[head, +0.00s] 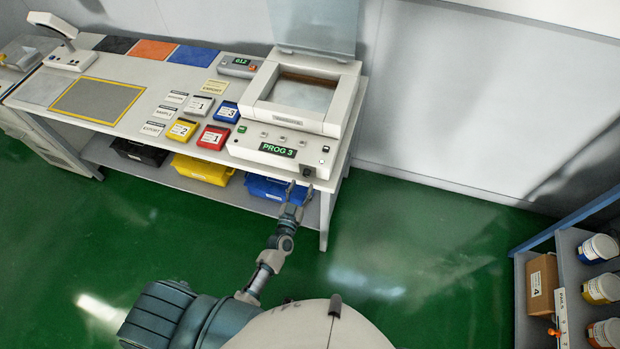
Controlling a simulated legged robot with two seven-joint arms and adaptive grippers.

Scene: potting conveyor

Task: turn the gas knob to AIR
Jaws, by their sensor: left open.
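A white machine (238,145) stands at the right end of the bench, with a green "PROG 3" display (277,150) on its front panel. A small dark knob (308,171) sits at the right of that panel; its markings and setting are too small to read. My left gripper (298,190) is open, just in front of and below the panel's right part. Its fingertips are close to the knob; I cannot tell whether they touch it. My right gripper is not in view.
The machine's clear lid (314,25) stands raised. Labelled red (213,138), yellow, blue and grey boxes lie left of it on the bench. Black, yellow and blue bins (270,189) sit on the shelf below. A shelf with paint cans (600,249) stands right; green floor between is clear.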

